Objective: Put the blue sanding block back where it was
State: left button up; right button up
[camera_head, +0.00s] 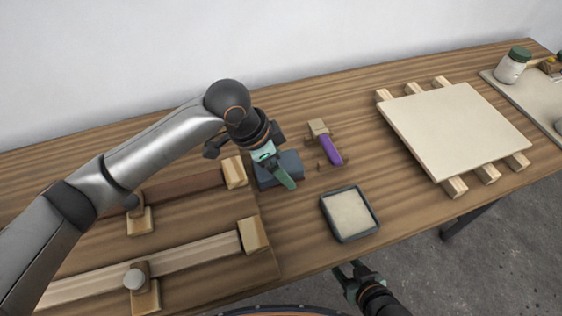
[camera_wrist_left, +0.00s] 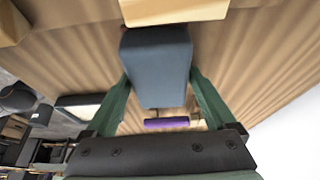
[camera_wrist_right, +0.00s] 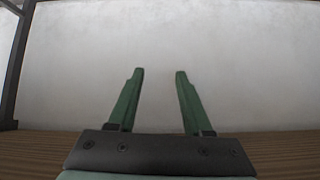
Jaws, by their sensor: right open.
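The blue sanding block (camera_head: 290,166) is at the middle of the bench, right beside a wooden clamp jaw. My left gripper (camera_head: 278,170) reaches down over it, one green finger in front of it and the other hidden. In the left wrist view the block (camera_wrist_left: 157,65) sits between the two fingers, which meet its sides; I read this as shut on it. The block is on or just above the bench top; I cannot tell which. My right gripper (camera_head: 349,268) is open and empty at the bench's front edge; its fingers (camera_wrist_right: 158,72) face a pale blank surface.
A brush with a purple handle (camera_head: 331,150) lies right of the block. A dark-rimmed tray (camera_head: 327,207) stands in front. Two wooden bar clamps (camera_head: 190,253) lie at left. A pale panel on battens (camera_head: 455,125) and a jar (camera_head: 512,68) are at right.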

pick_arm(q)
jog(key=shift+o, duration=0.6)
jog(key=shift+r, duration=0.1)
jog(key=shift+a+r, duration=0.1)
jog(key=shift+r, duration=0.2)
jog(key=p+v, duration=0.1)
jog(key=v, duration=1)
jog(key=shift+r, duration=0.3)
jog(key=shift+s, duration=0.1)
